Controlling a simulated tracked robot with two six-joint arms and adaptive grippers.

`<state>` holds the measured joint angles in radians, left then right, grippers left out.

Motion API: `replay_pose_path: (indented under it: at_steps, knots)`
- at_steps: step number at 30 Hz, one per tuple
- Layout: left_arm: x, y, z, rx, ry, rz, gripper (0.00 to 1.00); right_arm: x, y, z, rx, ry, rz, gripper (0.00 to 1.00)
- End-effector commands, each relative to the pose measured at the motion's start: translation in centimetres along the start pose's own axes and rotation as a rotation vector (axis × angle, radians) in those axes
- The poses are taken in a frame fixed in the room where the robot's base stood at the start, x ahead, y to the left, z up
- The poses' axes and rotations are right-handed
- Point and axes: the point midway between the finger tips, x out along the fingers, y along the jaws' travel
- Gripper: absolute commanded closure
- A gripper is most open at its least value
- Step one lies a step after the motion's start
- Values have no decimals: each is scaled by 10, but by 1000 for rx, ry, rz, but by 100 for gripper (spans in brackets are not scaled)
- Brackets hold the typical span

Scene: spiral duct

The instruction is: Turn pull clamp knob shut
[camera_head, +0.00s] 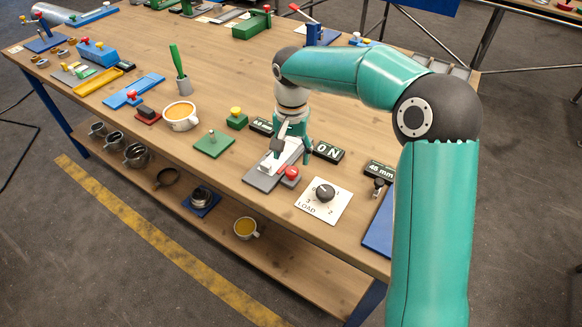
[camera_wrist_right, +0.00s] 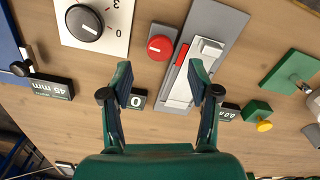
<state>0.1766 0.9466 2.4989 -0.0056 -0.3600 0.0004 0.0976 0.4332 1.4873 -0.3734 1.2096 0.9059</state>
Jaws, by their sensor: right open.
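A round red knob (camera_head: 291,173) with a pale mark on its top sits on a small grey base. It also shows in the right wrist view (camera_wrist_right: 160,47), just beyond the space between my fingertips. Beside it lies a grey plate (camera_head: 262,181) with white blocks and a red piece (camera_wrist_right: 182,54), which looks like the clamp. I cannot tell for sure which knob belongs to it. My right gripper (camera_head: 292,152) is open and points down over this area, with nothing between its fingers (camera_wrist_right: 161,75). It partly hides the plate in the head view. My left gripper is not in view.
A LOAD dial with a black knob (camera_head: 325,192) stands right of the red knob. The table's front edge is close.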

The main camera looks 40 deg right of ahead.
Motion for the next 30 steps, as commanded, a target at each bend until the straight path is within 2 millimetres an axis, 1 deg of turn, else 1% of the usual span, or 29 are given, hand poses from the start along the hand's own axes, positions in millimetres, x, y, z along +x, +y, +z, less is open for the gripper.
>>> replay_pose_path:
  at_steps: [1,3,6,9,14,21,23,30]
  knots:
    - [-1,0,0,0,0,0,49,12,1,0,0,-4,4,39]
    - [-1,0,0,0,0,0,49,23,0,1,0,-3,3,39]
    - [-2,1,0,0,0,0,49,37,0,0,0,-3,3,39]
    - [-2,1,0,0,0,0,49,47,0,0,0,-2,2,39]
    - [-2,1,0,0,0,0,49,53,0,0,-1,0,0,39]
    - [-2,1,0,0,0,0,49,54,-1,0,-1,0,0,39]
    - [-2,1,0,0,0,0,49,54,-1,0,-1,0,0,47]
    - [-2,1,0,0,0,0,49,54,-1,0,-1,0,0,87]
